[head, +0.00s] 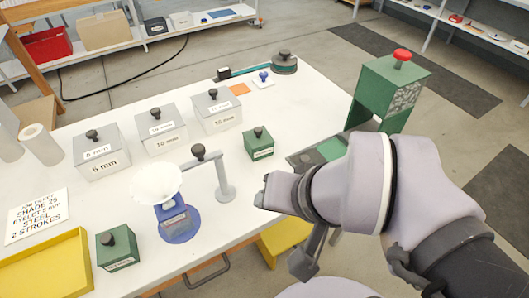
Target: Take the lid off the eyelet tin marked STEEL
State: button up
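Two small green tins with black-knobbed lids stand on the white table. One green tin (262,147) is near the middle, right of the grey boxes. The other green tin (115,250) is at the front, beside the yellow tray. Both lids are on. Each tin has a small white label, too small to read, so I cannot tell which is marked STEEL. My gripper (266,191) points left over the table's right front, just below the middle tin in the picture. Its fingers are seen edge-on, and I cannot tell whether they are open.
Grey lidded boxes (160,135) stand behind. A scale with a white pan (157,183) and a grey post (224,178) stand between the tins. A green press (385,95) stands at the right. A job ticket (37,216) and yellow tray (45,268) lie at the left.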

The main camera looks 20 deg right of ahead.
aim_at(114, 244)
jog(key=k+j+u, duration=0.1)
jog(key=u, duration=1.4)
jog(key=i+j+z, duration=0.3)
jog(key=j, duration=0.25)
jog(key=i+j+z, duration=0.1)
jog(key=j+z, duration=0.15)
jog(key=j, duration=0.3)
jog(key=i+j+z, duration=0.1)
jog(key=j+z, duration=0.2)
jog(key=j, duration=0.35)
jog(key=j+z, duration=0.3)
jog(key=j, duration=0.3)
